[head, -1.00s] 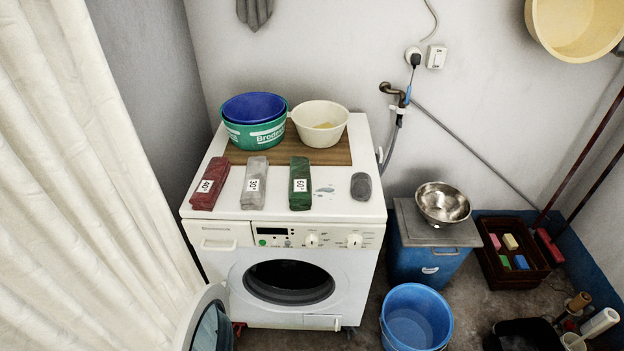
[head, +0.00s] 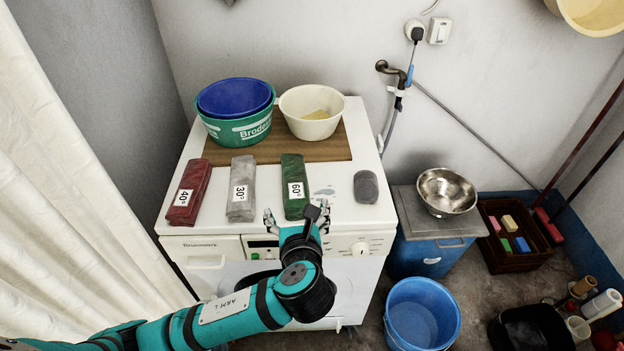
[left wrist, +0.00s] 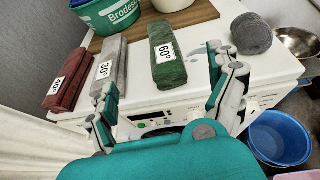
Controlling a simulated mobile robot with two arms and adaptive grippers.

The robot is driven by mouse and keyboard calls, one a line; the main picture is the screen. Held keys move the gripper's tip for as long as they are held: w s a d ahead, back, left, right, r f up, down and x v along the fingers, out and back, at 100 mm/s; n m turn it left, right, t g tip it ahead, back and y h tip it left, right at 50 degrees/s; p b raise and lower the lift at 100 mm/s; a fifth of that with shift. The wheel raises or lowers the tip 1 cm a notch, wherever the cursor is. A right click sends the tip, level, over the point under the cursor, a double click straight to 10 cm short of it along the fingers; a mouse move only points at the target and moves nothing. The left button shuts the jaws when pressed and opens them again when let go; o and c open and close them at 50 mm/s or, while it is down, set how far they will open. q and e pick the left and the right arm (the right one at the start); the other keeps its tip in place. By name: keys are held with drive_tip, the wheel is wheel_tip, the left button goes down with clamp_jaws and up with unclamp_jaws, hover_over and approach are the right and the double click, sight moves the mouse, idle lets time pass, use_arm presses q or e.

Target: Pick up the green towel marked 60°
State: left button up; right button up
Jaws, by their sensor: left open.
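The green towel marked 60° (head: 293,187) lies folded on top of the white washing machine, to the right of the grey towel marked 30° (head: 240,188) and the red towel marked 40° (head: 188,193). My left gripper (head: 297,216) is open and empty at the machine's front edge, just in front of the green towel's near end. In the left wrist view the green towel (left wrist: 167,54) shows ahead, between the directions of the two spread fingers (left wrist: 163,78). The fingers do not hold it. My right gripper is not in view.
A grey rounded object (head: 366,187) lies right of the green towel. Behind are a wooden board (head: 335,150), a green basin (head: 239,131) with a blue one inside, and a cream bowl (head: 312,112). A blue bucket (head: 422,312) stands on the floor at right.

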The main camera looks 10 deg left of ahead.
use_arm(q)
approach(295, 178)
drive_tip(key=x, duration=0.2)
drive_tip(key=shift+w+a+f, duration=0.15)
drive_tip(key=shift+a+f, duration=0.1)
drive_tip(key=shift+a, duration=0.1)
drive_tip(key=shift+d+p+x, duration=0.15)
drive_tip(key=shift+p+x, duration=0.1)
drive_tip(key=shift+x, duration=1.4)
drive_tip(key=shift+d+p+x, duration=0.1)
drive_tip(key=shift+p+x, duration=0.1)
drive_tip(key=shift+x, duration=1.45)
drive_tip(key=shift+r, duration=0.15)
drive_tip(key=c, duration=1.3)
drive_tip(key=shift+c, duration=0.2)
drive_tip(key=shift+r, duration=0.1)
